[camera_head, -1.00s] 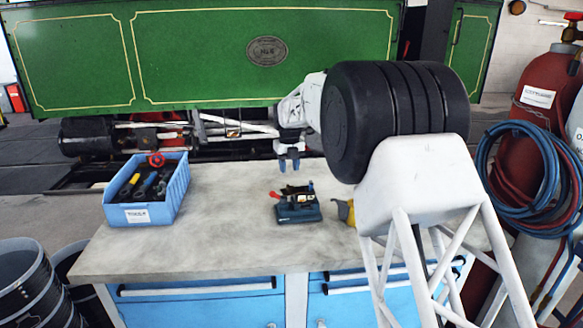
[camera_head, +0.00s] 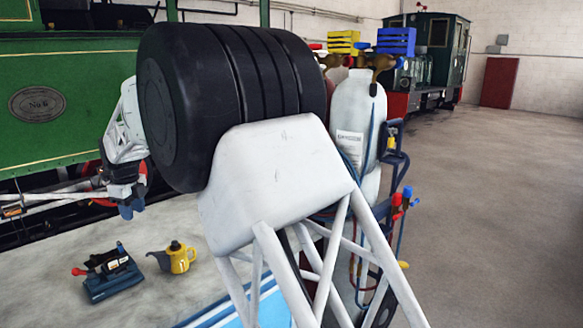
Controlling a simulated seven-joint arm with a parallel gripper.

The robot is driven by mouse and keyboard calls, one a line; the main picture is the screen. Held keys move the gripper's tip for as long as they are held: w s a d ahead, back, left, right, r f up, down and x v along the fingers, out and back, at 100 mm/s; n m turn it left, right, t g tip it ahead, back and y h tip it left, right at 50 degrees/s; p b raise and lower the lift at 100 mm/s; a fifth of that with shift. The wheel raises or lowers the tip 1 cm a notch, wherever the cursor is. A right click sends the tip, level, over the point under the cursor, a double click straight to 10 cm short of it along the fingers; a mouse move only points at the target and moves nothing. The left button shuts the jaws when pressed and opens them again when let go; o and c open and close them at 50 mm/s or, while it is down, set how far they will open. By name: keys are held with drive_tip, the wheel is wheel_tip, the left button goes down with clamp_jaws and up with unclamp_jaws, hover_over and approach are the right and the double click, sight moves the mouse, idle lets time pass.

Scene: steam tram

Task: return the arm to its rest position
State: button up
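My gripper (camera_head: 128,208) hangs at the left, fingers pointing down, on the white wrist that shows left of the big black ribbed joint of my arm. It is above the far side of the grey workbench top (camera_head: 215,285). Its blue fingertips overlap in this view, so I cannot tell the gap between them. I see nothing held in it. A dark teal device (camera_head: 112,284) with a red knob lies on the bench, in front of and below the gripper, clearly apart from it. My arm hides the middle of the view.
A yellow oil can (camera_head: 180,258) stands right of the device. The green tram (camera_head: 75,75) is behind the bench. Gas cylinders (camera_head: 356,110) with hoses (camera_head: 355,265) stand behind my arm. Open floor (camera_head: 500,200) fills the right, with a dark green locomotive (camera_head: 440,50) at the back.

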drive_tip(key=s+d+r+n, duration=0.1)
drive_tip(key=d+r+n, duration=0.25)
drive_tip(key=d, duration=0.85)
drive_tip(key=s+d+r+n, duration=0.2)
drive_tip(key=d+r, duration=0.2)
drive_tip(key=d, duration=0.8)
drive_tip(key=s+d+r+n, duration=0.1)
drive_tip(key=s+d, duration=0.2)
drive_tip(key=d, duration=0.3)
drive_tip(key=s+d+r+n+t, duration=0.1)
drive_tip(key=s+d+n, duration=0.1)
drive_tip(key=d, duration=0.4)
drive_tip(key=s+d+r+n, duration=0.1)
drive_tip(key=s+d, duration=0.2)
drive_tip(key=d, duration=0.2)
drive_tip(key=s+d+f+n, duration=0.3)
drive_tip(key=s+d, duration=0.5)
drive_tip(key=s, duration=0.2)
drive_tip(key=s+d+f+n, duration=0.3)
drive_tip(key=s+d+n, duration=0.1)
drive_tip(key=s+d, duration=0.4)
drive_tip(key=s+d+f+n+t, duration=0.1)
drive_tip(key=s+d+f+n, duration=0.3)
drive_tip(key=s+d, duration=0.4)
drive_tip(key=s, duration=0.4)
drive_tip(key=shift+s+d, duration=0.15)
drive_tip(key=shift+d, duration=0.1)
